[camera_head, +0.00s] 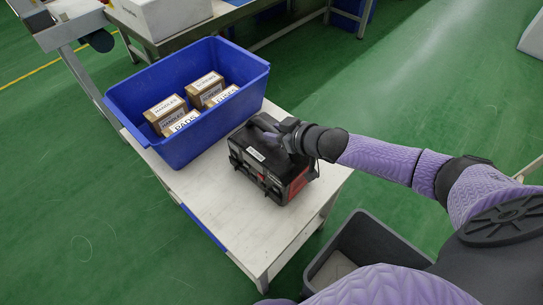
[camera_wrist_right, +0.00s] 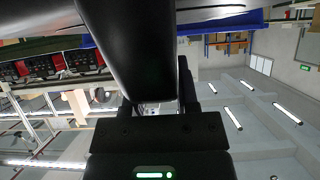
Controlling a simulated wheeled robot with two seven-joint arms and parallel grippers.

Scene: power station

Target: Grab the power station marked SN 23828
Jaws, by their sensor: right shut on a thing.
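The power station (camera_head: 262,165) is a black box with a red side panel and a top handle. It stands on the white table. A small white label is on its front, too small to read, so I cannot tell its SN. My right gripper (camera_head: 289,137) is at its top handle, shut on it. In the right wrist view a thick black bar, which looks like the handle (camera_wrist_right: 128,50), runs between the fingers of my right gripper (camera_wrist_right: 155,105). The fingertips are mostly hidden in the head view. My left gripper is not in view.
A blue bin (camera_head: 190,150) with several labelled cardboard boxes stands on the white table (camera_head: 232,222), left of the power station. A grey open bin (camera_head: 345,240) is below the table's right side. Red and black units (camera_wrist_right: 45,68) show at the left of the right wrist view.

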